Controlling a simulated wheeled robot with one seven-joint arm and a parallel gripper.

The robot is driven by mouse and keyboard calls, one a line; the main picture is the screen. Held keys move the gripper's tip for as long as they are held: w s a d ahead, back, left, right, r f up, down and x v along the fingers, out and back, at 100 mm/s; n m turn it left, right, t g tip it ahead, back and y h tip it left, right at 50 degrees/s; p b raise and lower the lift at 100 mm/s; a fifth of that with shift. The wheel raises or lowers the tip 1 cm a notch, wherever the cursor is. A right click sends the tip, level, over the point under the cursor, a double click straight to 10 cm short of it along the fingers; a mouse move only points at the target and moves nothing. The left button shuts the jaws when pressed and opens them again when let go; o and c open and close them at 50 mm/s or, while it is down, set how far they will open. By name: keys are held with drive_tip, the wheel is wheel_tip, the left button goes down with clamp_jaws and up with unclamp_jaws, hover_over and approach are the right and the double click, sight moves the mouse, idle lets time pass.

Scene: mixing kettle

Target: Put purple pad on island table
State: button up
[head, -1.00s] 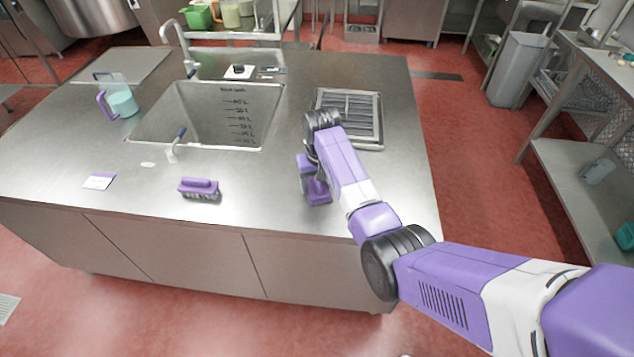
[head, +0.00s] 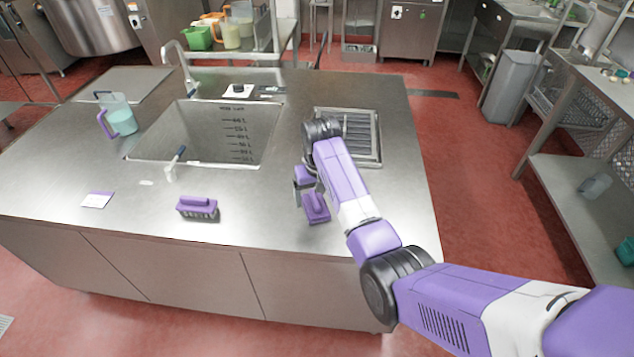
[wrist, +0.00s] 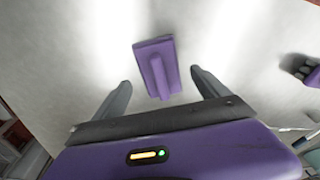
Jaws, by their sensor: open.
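The purple pad (head: 316,208), a flat rectangle with a raised handle, lies on the steel island table (head: 250,205) near its front right. In the wrist view the pad (wrist: 152,50) lies handle-up on the bare steel. My gripper (wrist: 160,80) is open and empty, its two fingers apart on either side of the handle's near end. Neither finger visibly touches the pad. In the head view my gripper (head: 305,186) is just behind and left of the pad, partly hidden by my arm.
A purple brush (head: 197,208) stands left of the pad; it also shows in the wrist view (wrist: 312,75). A sink (head: 210,130), a drain grate (head: 350,130), a measuring jug (head: 121,117) and a small card (head: 97,200) are on the table. The front strip between brush and pad is clear.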

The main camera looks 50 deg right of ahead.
sight(317, 202)
wheel_tip(317, 202, up, 9)
drive_tip(key=s, duration=0.1)
drive_tip(key=shift+a, duration=0.3)
drive_tip(key=shift+s, duration=0.1)
drive_tip(key=w+d+r+t+h, duration=0.3)
drive_tip(key=w+r+t, duration=0.25)
drive_tip(key=w, duration=0.25)
drive_tip(key=s+a+f+n+t, duration=0.25)
drive_tip(key=s+a+t, duration=0.65)
drive_tip(key=s+a, duration=0.7)
drive_tip(key=s+a+r+n+y, duration=0.1)
drive_tip(key=s+a, duration=0.2)
drive_tip(key=s, duration=0.7)
drive_tip(key=s+a+r+n+g+y, duration=0.1)
drive_tip(key=s+a, duration=0.3)
drive_tip(key=s, duration=0.6)
drive_tip(key=s+a+r+n+y, duration=0.1)
drive_tip(key=s+a, duration=0.3)
drive_tip(key=s, duration=0.6)
drive_tip(key=shift+s+y+b, duration=0.2)
drive_tip(key=shift+y+b, duration=0.2)
